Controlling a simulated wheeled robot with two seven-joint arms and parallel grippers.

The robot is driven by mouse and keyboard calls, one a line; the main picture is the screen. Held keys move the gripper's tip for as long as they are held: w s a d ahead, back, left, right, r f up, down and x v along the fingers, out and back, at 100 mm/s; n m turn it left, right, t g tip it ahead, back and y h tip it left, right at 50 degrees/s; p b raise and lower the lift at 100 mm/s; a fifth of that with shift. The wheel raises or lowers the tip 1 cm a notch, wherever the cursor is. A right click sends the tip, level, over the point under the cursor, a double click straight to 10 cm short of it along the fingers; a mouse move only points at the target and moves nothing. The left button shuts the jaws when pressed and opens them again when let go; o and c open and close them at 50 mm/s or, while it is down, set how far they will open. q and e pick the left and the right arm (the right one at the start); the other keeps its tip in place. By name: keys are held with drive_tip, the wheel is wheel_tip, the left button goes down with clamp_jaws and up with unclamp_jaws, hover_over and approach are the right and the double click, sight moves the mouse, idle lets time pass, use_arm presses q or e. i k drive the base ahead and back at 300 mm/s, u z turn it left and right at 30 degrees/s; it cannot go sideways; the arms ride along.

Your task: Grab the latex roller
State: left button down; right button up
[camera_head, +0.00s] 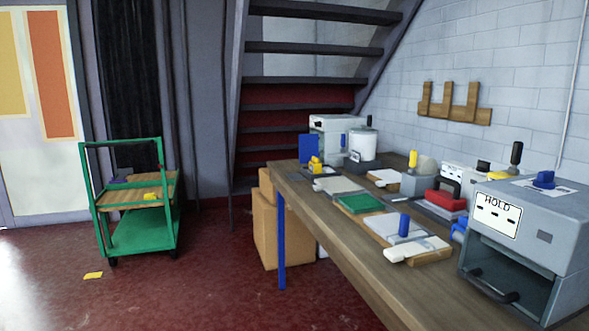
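Neither of my grippers is in view. I cannot tell for sure which item is the latex roller. A long white piece (415,249), possibly a roller, lies at the front of the wooden workbench (330,228), over a wooden block. Just behind it a blue upright cylinder (404,225) stands on a pale flat slab. A small blue item (459,231) is partly hidden beside the grey machine at the right.
A grey machine (543,222) marked HOLD, with an open front, fills the bench's right end. A green mat (360,203), a red-handled tool (446,195) and a white canister (362,143) crowd the bench.

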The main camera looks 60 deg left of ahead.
sight(315, 167)
drive_tip(key=u, duration=2.25)
drive_tip(key=i, duration=0.75)
drive_tip(key=u, duration=0.75)
drive_tip(key=i, duration=1.55)
drive_tip(key=z, duration=0.5)
